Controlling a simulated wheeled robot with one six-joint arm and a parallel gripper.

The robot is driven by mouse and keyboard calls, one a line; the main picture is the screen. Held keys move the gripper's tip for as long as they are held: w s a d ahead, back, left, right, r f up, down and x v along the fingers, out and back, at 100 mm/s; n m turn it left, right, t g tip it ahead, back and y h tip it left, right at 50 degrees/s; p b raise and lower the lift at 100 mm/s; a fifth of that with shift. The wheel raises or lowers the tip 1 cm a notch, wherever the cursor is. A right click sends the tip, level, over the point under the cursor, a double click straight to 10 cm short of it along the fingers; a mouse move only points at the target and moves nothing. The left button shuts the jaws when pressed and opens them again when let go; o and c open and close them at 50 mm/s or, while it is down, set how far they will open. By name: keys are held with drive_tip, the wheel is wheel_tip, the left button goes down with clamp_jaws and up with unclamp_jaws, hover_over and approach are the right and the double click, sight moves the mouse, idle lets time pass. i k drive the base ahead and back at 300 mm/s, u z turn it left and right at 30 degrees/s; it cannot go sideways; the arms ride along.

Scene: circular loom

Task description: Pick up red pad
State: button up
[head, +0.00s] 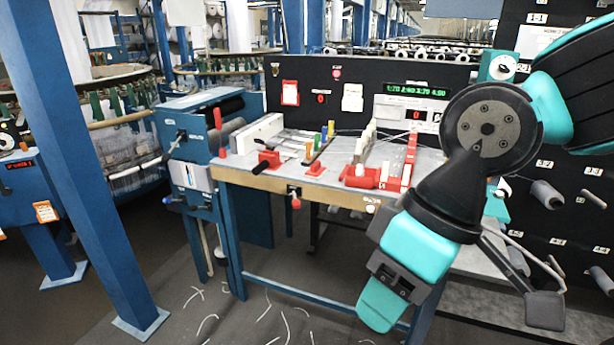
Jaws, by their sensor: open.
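Several red pieces lie on the workbench, and I cannot tell for sure which is the red pad. A low red block (361,178) sits at the front edge, right of centre. A smaller red piece (315,166) and a red clamp-like piece (268,158) are left of it. My teal and black arm hangs down at the right, in front of the bench's right end. My gripper (543,302) shows as a dark linked finger at the lower right. It is open, apart from the red pieces, and nothing shows in it. Its other finger is hidden or unclear.
The workbench (250,181) has blue legs and a row of coloured pegs (323,136). A black panel (335,75) with a display stands behind it. A blue post (75,150) and a circular loom (120,110) are at left. Loose threads lie on the floor.

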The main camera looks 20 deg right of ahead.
sight(316, 171)
drive_tip(key=u, duration=0.6)
drive_tip(key=i, duration=0.85)
drive_tip(key=u, duration=0.65)
drive_tip(key=i, duration=1.65)
drive_tip(key=z, duration=1.35)
drive_tip(key=i, duration=0.7)
drive_tip(key=z, duration=0.65)
